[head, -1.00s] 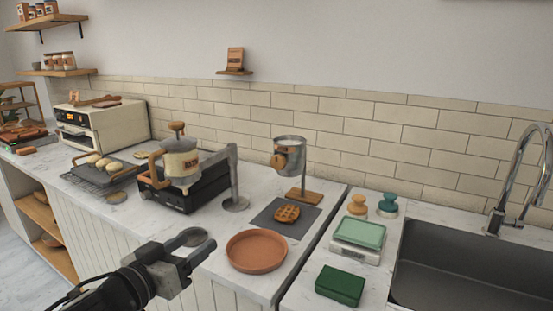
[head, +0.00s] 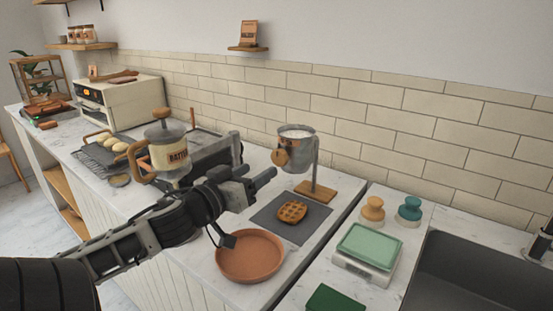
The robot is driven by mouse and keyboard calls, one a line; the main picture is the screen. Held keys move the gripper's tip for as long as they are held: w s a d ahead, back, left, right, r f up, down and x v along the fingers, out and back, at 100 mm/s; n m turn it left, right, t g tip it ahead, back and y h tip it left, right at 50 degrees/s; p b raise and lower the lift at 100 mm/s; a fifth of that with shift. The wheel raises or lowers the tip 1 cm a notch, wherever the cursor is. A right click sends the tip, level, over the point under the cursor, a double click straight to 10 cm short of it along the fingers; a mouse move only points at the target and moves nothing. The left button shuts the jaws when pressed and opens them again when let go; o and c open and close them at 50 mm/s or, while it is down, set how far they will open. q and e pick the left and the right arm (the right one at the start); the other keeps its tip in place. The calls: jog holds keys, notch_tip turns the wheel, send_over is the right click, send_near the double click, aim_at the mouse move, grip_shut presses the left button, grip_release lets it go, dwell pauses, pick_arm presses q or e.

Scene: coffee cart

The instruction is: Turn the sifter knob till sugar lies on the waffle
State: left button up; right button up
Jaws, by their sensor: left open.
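The metal sifter (head: 297,149) hangs on a stand with a wooden base (head: 316,191). Its round wooden knob (head: 280,157) faces the front left. The brown waffle (head: 292,211) lies on a dark grey mat (head: 264,220) below and in front of the sifter. I see no white sugar on the waffle. My left gripper (head: 268,178) is open and empty, its fingers pointing right toward the sifter, left of the knob and apart from it. It hides part of the counter behind it. My right gripper does not show.
A terracotta plate (head: 250,258) lies in front of the mat. A batter dispenser (head: 168,150) stands left, close behind my left arm. A scale (head: 368,247), two knobbed pieces (head: 409,210), a green box (head: 335,299) and the sink (head: 470,270) are at right.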

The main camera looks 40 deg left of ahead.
aim_at(277, 158)
pick_arm(q)
jog(key=w, duration=0.5)
jog(key=w+a, duration=0.1)
jog(key=w, duration=0.2)
jog(key=c, duration=1)
